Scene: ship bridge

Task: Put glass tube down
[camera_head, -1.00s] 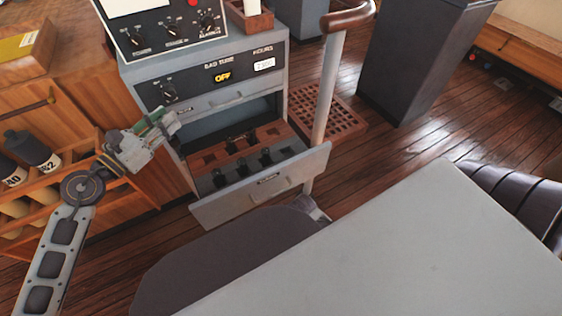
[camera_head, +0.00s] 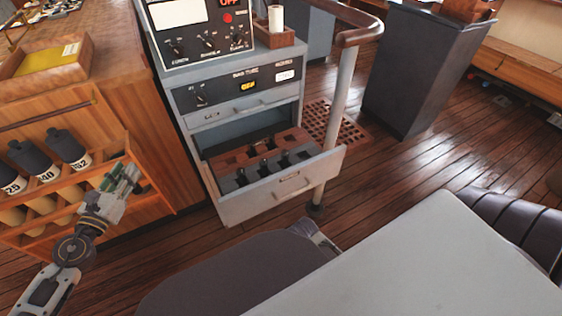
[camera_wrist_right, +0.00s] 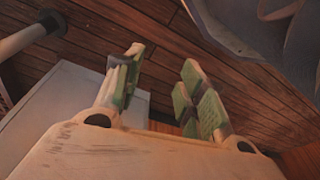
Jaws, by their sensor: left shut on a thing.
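My left gripper (camera_head: 122,180) is at the left of the head view, in front of the wooden bottle rack and left of the open drawer (camera_head: 284,198). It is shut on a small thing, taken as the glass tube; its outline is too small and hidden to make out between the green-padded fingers. The open drawer of the grey cabinet (camera_head: 195,140) holds a grey insert and a red-brown insert with several dark pieces standing in them. My right gripper (camera_wrist_right: 162,85) shows in the right wrist view, fingers apart and nothing between them.
The wooden rack (camera_head: 150,192) at left holds several dark bottles with white labels. A rail post (camera_head: 337,95) stands right of the drawer. A light table top (camera_head: 420,270) and a dark seat (camera_head: 235,270) fill the front.

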